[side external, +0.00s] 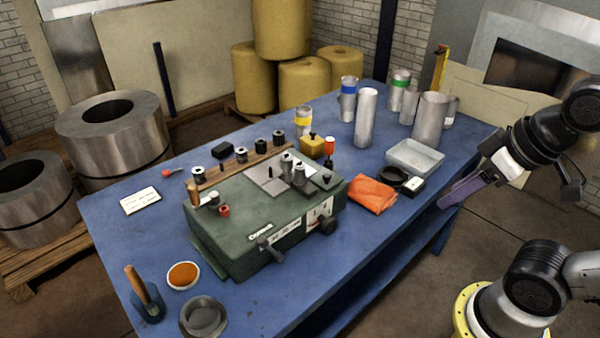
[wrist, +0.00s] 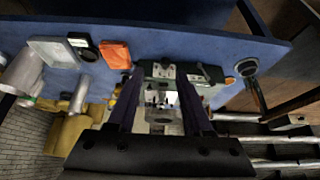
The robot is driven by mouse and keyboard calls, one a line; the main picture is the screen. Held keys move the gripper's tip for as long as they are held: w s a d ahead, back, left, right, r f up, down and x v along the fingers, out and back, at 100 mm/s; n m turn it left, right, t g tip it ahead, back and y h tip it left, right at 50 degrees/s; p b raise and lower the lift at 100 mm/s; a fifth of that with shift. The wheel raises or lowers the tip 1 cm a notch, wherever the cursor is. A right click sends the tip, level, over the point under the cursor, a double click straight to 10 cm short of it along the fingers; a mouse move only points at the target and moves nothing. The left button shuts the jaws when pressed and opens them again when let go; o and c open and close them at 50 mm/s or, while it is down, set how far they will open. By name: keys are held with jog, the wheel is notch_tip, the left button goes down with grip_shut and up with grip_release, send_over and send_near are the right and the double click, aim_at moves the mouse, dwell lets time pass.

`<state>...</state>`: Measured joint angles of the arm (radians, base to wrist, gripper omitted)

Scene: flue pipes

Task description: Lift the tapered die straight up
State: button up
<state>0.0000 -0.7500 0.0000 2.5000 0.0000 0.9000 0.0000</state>
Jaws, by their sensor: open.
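The green bench machine (side external: 250,223) stands on the blue table. Small metal cylinders (side external: 299,175) stand upright on its pale top plate. Several small dies, dark and silver, stand in a row on a wooden rack (side external: 226,174) along the machine's back. I cannot tell which piece is the tapered die. My gripper (side external: 441,205) is at the right, off the table's edge and well away from the machine. Its purple fingers are apart and empty. In the wrist view, the machine (wrist: 208,88) appears far off beyond my open fingers (wrist: 160,82), partly hidden by them.
An orange cloth (side external: 372,195), a grey tray (side external: 414,158) and a dark ring lie between my gripper and the machine. Upright metal pipes (side external: 366,118) stand at the back right. A brush holder (side external: 147,300) and an orange dish (side external: 183,276) are at the front left.

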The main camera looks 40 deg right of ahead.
jog(key=w+r+n+g, duration=0.2)
jog(key=w+r+n, duration=1.15)
jog(key=n, duration=0.35)
jog(key=n+g, duration=0.3)
jog(key=n, duration=0.3)
send_over(300, 162)
notch_tip(300, 162, down, 9)
jog(key=shift+g, duration=0.3)
jog(key=f, duration=1.1)
jog(key=shift+d+f, duration=0.2)
jog(key=shift+f, duration=0.1)
jog(key=shift+a+f, duration=0.15)
jog(key=shift+f, duration=1.45)
jog(key=shift+a+f, duration=0.1)
jog(key=shift+f, duration=1.5)
grip_shut()
